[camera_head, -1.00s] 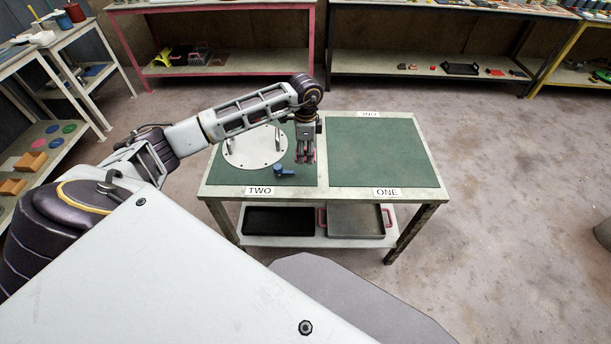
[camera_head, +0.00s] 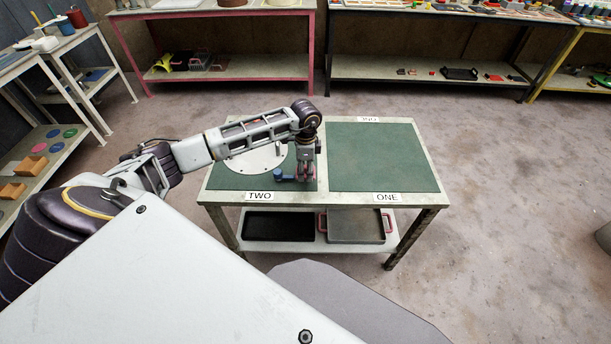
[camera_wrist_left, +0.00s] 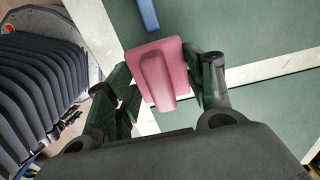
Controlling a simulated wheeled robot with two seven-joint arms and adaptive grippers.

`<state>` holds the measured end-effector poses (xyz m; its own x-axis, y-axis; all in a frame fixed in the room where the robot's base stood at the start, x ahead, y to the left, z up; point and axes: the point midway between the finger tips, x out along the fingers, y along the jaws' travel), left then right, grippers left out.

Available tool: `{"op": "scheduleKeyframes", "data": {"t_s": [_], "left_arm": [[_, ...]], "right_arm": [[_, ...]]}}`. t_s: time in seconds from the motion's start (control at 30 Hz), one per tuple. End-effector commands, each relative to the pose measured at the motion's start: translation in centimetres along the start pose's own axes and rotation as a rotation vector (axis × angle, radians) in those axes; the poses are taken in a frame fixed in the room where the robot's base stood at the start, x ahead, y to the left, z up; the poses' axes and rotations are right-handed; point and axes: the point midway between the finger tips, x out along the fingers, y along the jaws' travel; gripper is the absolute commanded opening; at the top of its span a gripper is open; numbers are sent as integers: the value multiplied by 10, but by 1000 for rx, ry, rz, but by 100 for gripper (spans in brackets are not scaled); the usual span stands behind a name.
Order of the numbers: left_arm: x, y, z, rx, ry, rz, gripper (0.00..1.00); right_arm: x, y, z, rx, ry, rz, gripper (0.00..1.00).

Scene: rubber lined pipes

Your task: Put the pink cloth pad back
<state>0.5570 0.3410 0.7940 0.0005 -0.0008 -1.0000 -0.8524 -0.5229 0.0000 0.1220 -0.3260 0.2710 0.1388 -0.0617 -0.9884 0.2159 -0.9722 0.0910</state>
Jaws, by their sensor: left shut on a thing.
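The pink cloth pad (camera_wrist_left: 177,62), a flat pink piece with a raised pink ridge, sits between the fingers of my left gripper (camera_wrist_left: 163,80) in the left wrist view. That gripper is shut on it. In the head view my left gripper (camera_head: 303,172) points down near the front of the green TWO area (camera_head: 229,182), left of the white divider. The pad is small and mostly hidden there. I cannot tell whether it touches the table. My right gripper is not in view.
A blue object (camera_head: 281,175) is just left of the gripper; a blue strip (camera_wrist_left: 148,14) shows in the wrist view. A round white plate (camera_head: 250,163) lies behind. The green ONE area (camera_head: 380,160) is clear. Trays (camera_head: 355,228) sit on the lower shelf.

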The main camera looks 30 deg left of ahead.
Motion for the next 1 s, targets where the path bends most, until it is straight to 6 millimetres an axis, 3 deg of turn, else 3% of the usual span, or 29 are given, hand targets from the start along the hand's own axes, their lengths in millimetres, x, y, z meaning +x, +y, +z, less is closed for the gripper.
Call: {"op": "scheduleKeyframes", "data": {"t_s": [0.2,0.4,0.9,0.93,1.0], "left_arm": [[17,1,0,0,-2,2,31],[35,1,0,0,0,1,31],[40,0,0,0,-1,0,31],[40,0,0,0,-1,0,56],[40,0,0,0,-1,0,65]], "right_arm": [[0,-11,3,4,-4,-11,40],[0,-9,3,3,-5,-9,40],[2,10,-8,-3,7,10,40],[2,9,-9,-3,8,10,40],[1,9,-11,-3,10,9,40]]}}
